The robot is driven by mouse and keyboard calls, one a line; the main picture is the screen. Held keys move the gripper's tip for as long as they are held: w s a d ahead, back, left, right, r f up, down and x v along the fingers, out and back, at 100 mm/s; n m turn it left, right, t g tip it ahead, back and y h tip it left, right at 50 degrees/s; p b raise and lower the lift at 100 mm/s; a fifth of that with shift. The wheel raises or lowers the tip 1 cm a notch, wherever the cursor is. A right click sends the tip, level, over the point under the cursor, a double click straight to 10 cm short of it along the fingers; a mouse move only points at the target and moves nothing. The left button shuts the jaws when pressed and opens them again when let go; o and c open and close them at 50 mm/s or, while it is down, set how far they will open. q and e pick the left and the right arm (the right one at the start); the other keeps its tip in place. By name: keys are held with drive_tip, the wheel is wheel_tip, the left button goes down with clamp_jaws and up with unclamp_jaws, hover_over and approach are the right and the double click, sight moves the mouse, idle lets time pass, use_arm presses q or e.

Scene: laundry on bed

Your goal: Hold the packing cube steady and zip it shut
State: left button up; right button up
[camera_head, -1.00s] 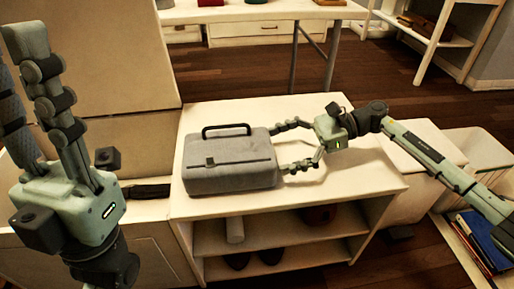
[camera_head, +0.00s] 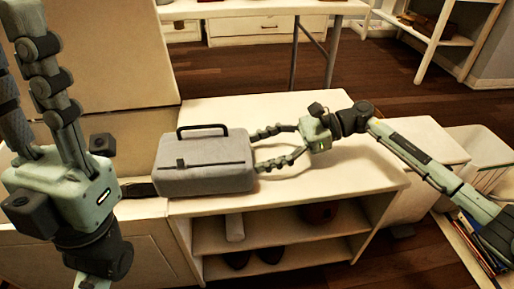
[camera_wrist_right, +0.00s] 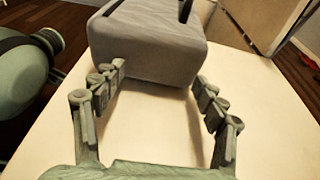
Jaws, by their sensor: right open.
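The grey packing cube (camera_head: 205,170) with a black handle (camera_head: 202,129) lies on the white table top, toward its left end. A dark line, perhaps the zip, runs across its top with a small dark tab (camera_head: 181,163) near its left end. My right gripper (camera_head: 257,151) is open at the cube's right end, its fingertips at the two corners. The right wrist view shows the cube's end face (camera_wrist_right: 150,50) between the fingers; I cannot tell whether they touch it. My left gripper (camera_head: 22,75) is raised at the left foreground, away from the cube; its fingertips are cut off or unclear.
The white table (camera_head: 330,185) is clear on the right and has a lower shelf with dark shoes (camera_head: 270,256) and a white roll (camera_head: 234,227). A dark strap (camera_head: 138,190) lies left of the cube. A large beige panel (camera_head: 110,60) stands behind.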

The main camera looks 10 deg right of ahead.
clamp_jaws()
drive_tip(key=c, duration=1.4)
unclamp_jaws()
drive_tip(key=o, duration=1.5)
